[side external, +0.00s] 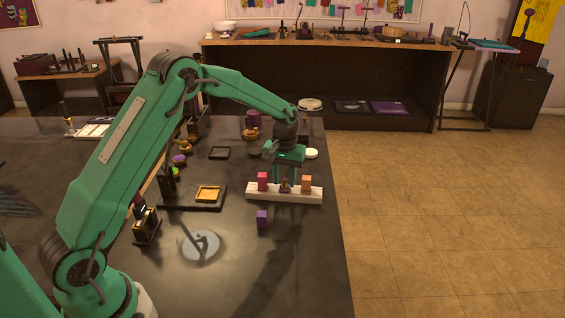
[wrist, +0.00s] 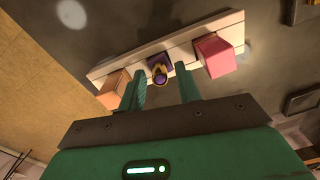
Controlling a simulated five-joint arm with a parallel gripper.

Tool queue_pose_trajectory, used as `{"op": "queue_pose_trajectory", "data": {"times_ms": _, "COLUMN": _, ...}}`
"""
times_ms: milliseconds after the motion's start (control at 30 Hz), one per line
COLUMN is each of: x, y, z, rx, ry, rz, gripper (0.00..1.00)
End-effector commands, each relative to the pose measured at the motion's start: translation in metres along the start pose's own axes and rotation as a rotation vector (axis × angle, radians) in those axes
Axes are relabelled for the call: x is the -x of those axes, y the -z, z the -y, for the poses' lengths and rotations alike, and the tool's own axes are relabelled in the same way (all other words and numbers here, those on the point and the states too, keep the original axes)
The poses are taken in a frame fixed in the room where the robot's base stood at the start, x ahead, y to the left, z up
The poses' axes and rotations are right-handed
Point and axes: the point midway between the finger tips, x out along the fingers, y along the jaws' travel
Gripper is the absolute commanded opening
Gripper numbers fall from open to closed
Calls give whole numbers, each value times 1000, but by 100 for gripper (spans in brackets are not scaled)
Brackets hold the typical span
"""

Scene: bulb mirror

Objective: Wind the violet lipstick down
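The violet lipstick (side external: 284,188) stands in the middle of a pale rack, between a pink one (side external: 262,181) and an orange one (side external: 306,184). In the wrist view the violet lipstick (wrist: 158,69) shows a dark violet square base with a gold round part and no cap on it. My gripper (side external: 285,179) points down over the rack. In the wrist view its fingers (wrist: 160,80) are apart, one on each side of the violet lipstick, with gaps visible. How much lipstick stands out of the tube is too small to tell.
The pale rack (side external: 255,196) stands on the dark table. A small violet block (side external: 262,218) stands in front of it. A black tray with a yellow item (side external: 208,193) lies to the left, and a round pale disc (side external: 200,245) nearer. The table's right edge is close to the rack.

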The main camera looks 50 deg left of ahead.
Motion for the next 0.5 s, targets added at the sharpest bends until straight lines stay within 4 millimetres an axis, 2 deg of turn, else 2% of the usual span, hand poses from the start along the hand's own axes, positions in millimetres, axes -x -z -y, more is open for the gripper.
{"op": "queue_pose_trajectory", "data": {"times_ms": 333, "x": 0, "y": 0, "z": 0, "rx": -46, "ry": 0, "rz": 0, "gripper": 34}}
{"op": "queue_pose_trajectory", "data": {"times_ms": 500, "x": 0, "y": 0, "z": 0, "rx": -147, "ry": 0, "rz": 0, "gripper": 34}}
